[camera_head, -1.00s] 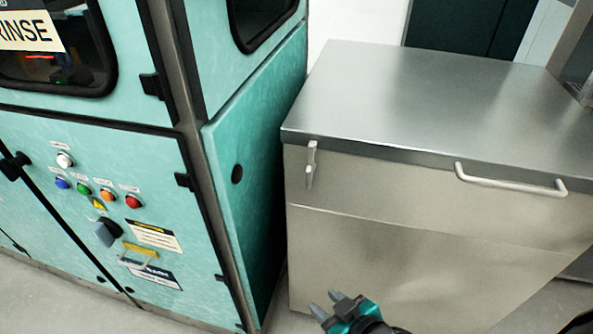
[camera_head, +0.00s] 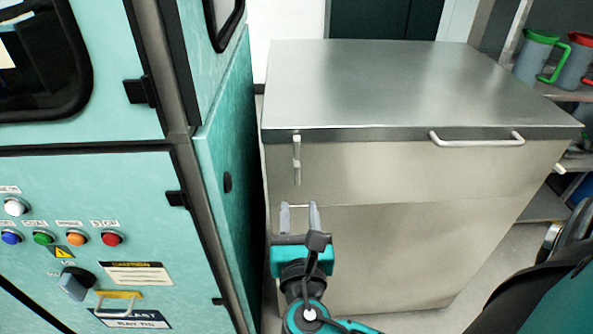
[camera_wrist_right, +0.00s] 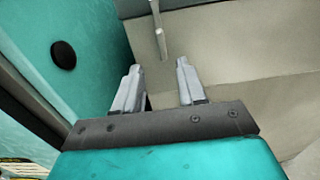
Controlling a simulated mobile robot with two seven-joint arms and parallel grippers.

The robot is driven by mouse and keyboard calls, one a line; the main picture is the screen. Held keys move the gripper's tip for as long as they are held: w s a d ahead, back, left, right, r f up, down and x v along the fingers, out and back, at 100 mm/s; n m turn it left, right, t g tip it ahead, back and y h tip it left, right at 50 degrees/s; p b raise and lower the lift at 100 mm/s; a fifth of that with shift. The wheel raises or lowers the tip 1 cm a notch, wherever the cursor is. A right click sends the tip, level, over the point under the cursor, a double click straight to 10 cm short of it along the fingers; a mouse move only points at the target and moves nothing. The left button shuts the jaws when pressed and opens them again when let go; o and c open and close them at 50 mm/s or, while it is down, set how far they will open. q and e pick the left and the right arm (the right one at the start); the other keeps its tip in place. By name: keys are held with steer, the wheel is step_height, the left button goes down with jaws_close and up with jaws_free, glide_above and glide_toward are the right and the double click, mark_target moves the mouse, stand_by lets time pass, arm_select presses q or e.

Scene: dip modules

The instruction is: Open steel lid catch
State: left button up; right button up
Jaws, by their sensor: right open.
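The steel lid catch (camera_head: 297,160) is a small upright light-metal latch on the front left of the steel cabinet (camera_head: 400,230), just under the edge of its lid (camera_head: 390,85). The lid lies flat and closed. In the right wrist view the catch (camera_wrist_right: 160,38) shows above and between the fingertips. My right gripper (camera_head: 300,206) is open and empty, a little below the catch and apart from it, its fingers pointing up toward it. The wrist view also shows its two fingers (camera_wrist_right: 160,72) spread. My left gripper is not in view.
A bar handle (camera_head: 477,141) sits on the lid's front edge, right of the catch. The teal rinse machine (camera_head: 225,180) stands close on the left, with only a narrow dark gap. Shelves with jugs (camera_head: 537,55) stand at the right.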

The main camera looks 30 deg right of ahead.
mark_target(298, 173)
steer(key=x, duration=1.2)
steer(key=shift+w+d, duration=0.25)
steer(key=shift+c, duration=0.4)
jaws_close()
